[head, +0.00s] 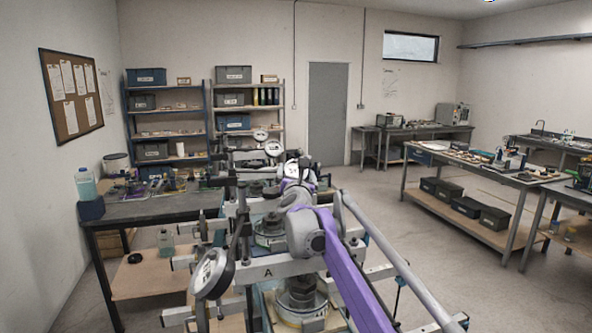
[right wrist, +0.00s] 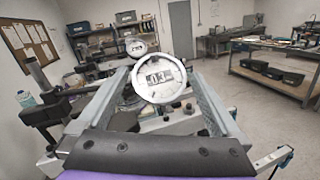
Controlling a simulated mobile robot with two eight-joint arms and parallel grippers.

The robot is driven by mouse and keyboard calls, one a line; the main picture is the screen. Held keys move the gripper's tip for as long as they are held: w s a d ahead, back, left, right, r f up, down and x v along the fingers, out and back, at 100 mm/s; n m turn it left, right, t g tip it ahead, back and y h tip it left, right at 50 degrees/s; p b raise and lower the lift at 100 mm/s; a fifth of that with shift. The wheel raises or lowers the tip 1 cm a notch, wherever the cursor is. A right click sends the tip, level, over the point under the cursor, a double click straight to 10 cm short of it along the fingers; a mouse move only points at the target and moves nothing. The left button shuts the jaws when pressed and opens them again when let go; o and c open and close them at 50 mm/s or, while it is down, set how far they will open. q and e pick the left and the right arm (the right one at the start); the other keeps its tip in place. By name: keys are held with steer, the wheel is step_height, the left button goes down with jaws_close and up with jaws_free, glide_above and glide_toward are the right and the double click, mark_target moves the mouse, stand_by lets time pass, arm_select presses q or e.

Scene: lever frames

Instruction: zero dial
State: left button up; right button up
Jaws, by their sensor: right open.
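In the right wrist view a round white dial (right wrist: 160,78) with a dark-digit readout, seemingly ending in 03, stands between the fingers of my right gripper (right wrist: 160,72). The fingers are apart, one on each side of it; I cannot tell whether they touch it. A second round dial (right wrist: 131,46) stands behind it. In the head view my purple right arm reaches forward over the frames, and my right gripper (head: 292,163) is small and partly hidden, by a white dial (head: 291,170). Other dials stand at the front left (head: 212,273) and farther back (head: 273,148). My left gripper does not show.
Metal lever frames (head: 268,271), the front one marked A, stand in a row under my arm. A dark bench (head: 150,210) is at the left and a long worktable (head: 480,168) at the right. The floor (head: 400,235) between is clear.

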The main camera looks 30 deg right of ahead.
steer(key=v, duration=0.4)
steer(key=shift+s+a, duration=0.2)
steer(key=shift+s, duration=0.15)
